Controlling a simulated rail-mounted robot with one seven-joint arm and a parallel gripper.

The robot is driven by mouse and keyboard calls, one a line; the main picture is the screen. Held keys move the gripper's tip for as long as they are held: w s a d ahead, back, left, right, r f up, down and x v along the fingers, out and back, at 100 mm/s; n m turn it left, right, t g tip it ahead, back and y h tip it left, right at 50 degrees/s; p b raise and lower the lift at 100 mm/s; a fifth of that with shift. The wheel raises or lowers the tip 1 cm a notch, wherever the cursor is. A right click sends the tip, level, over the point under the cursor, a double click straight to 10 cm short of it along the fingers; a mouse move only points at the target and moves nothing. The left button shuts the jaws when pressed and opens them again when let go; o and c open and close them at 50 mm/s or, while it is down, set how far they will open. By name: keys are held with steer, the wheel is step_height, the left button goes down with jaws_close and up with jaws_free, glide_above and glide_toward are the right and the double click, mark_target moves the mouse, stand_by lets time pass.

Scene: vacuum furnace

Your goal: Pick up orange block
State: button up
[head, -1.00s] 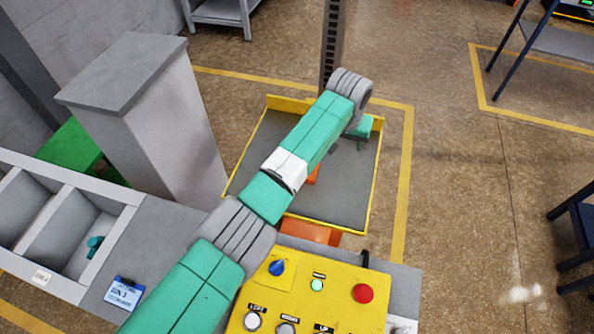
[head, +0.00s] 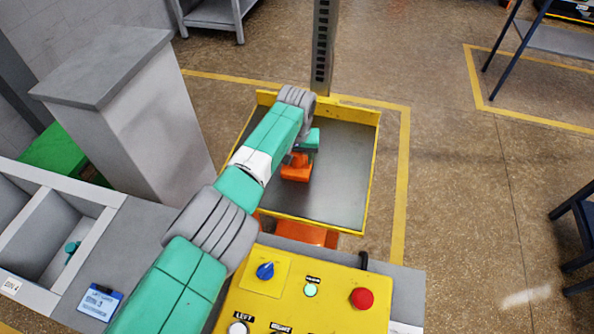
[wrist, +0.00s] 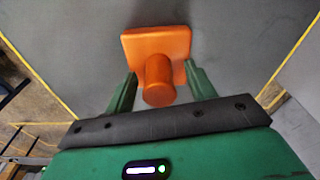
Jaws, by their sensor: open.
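The orange block (head: 296,168) sits on the grey floor of the yellow-edged tray (head: 371,165), partly hidden by my arm in the head view. In the wrist view the orange block (wrist: 157,60) is a flat plate with a round knob standing out toward me. My gripper (wrist: 158,85) is open, with one green finger on each side of the knob. The fingers look apart from the knob; whether they are level with it in depth I cannot tell. In the head view my gripper (head: 300,150) is largely hidden behind my arm.
A yellow control panel (head: 318,293) with a blue knob and a red button stands in front of the tray. A grey pillar (head: 140,110) stands at left, beside divided bins (head: 55,235). A dark upright post (head: 325,45) rises behind the tray. The tray's right part is clear.

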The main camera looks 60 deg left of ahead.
steer(key=shift+a, duration=0.1)
steer(key=shift+c, duration=0.4)
jaws_close()
step_height(320, 180, up, 4)
steer(key=shift+f+p, duration=0.2)
steer(key=shift+p, duration=1.05)
steer(key=shift+s+r+p, duration=0.15)
steer(key=shift+r+p, duration=0.1)
steer(key=shift+p, duration=0.2)
steer(key=shift+s+d+p, duration=0.25)
steer(key=shift+s+p, duration=0.05)
steer(key=shift+p, duration=0.2)
steer(key=s+d+p, duration=0.2)
steer(key=s+d, duration=0.1)
steer(key=s, duration=0.3)
steer(key=s+d+p, duration=0.3)
steer(key=s, duration=0.4)
steer(key=shift+s+d+r+p, duration=0.25)
steer(key=shift+r+p, duration=0.1)
steer(key=shift+r, duration=0.1)
